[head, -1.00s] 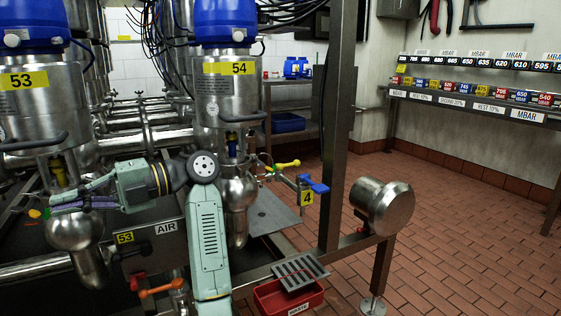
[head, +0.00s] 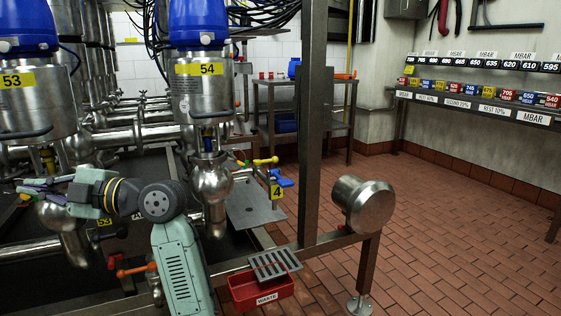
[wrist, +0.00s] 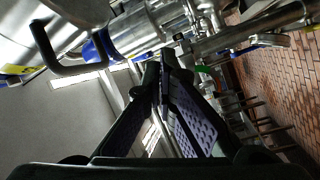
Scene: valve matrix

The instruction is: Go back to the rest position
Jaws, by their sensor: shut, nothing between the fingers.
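My gripper (wrist: 165,65) shows in the wrist view with its two dark, purple-padded fingers meeting at the tips, shut and empty. In the head view my gripper (head: 28,188) is at the far left, in front of the pipework under the steel valve body 53 (head: 28,112). My green arm is bent, with its elbow low in front of valve 54 (head: 203,95). The wrist view looks up past the fingers at a valve handle (wrist: 65,60) and steel pipes; I cannot tell whether the gripper touches anything.
A red waste bin (head: 262,290) with a grate stands low beside my arm. A steel post (head: 312,150) and a round steel flange (head: 364,205) are to the right. An orange-handled valve (head: 137,270) is near the elbow. The tiled floor (head: 450,235) at right is clear.

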